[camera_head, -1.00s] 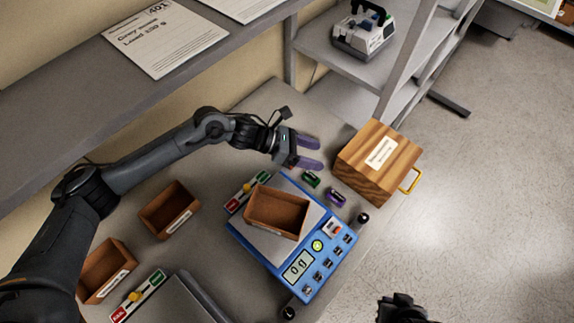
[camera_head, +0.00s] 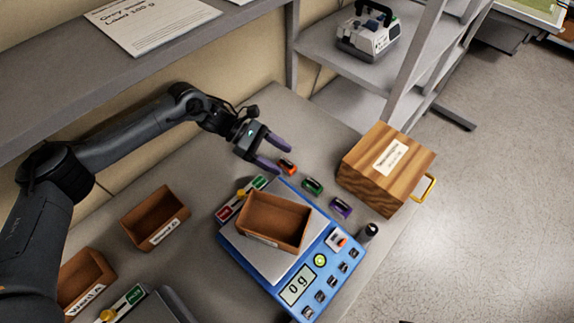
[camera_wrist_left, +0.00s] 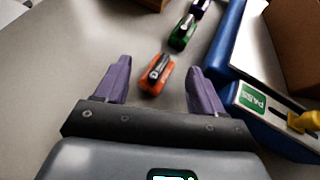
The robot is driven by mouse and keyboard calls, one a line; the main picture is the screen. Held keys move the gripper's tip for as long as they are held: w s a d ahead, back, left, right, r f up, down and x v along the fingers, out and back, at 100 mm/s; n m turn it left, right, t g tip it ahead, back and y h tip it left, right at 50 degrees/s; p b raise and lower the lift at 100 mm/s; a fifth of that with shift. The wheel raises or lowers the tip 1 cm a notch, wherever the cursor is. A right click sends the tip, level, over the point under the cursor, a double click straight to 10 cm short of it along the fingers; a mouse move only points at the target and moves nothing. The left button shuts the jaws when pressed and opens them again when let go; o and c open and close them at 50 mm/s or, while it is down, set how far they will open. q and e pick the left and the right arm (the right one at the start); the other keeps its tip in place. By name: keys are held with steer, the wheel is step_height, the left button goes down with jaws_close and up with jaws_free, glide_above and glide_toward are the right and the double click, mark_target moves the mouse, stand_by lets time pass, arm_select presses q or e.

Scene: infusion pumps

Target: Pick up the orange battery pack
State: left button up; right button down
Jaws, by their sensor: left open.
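The orange battery pack (camera_head: 287,167) lies on the grey table, behind the blue scale. It also shows in the left wrist view (camera_wrist_left: 157,75), between and slightly beyond my fingertips. My left gripper (camera_head: 279,156) is open, with its purple fingers pointing at the pack. In the left wrist view, the fingers (camera_wrist_left: 158,75) stand to either side of the pack with clear gaps. Nothing is held. My right gripper is not in view.
A green pack (camera_head: 312,186) and a purple pack (camera_head: 341,207) lie in line beyond the orange one. The blue scale (camera_head: 297,285) carries a brown bin (camera_head: 272,222). A wooden box (camera_head: 385,170) stands to the right. A red-green PASS/FAIL strip (camera_head: 240,198) lies beside the scale.

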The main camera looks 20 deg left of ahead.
arm_select(q)
steer(key=shift+x, duration=0.9)
jaws_close()
steer(key=shift+r, duration=0.1)
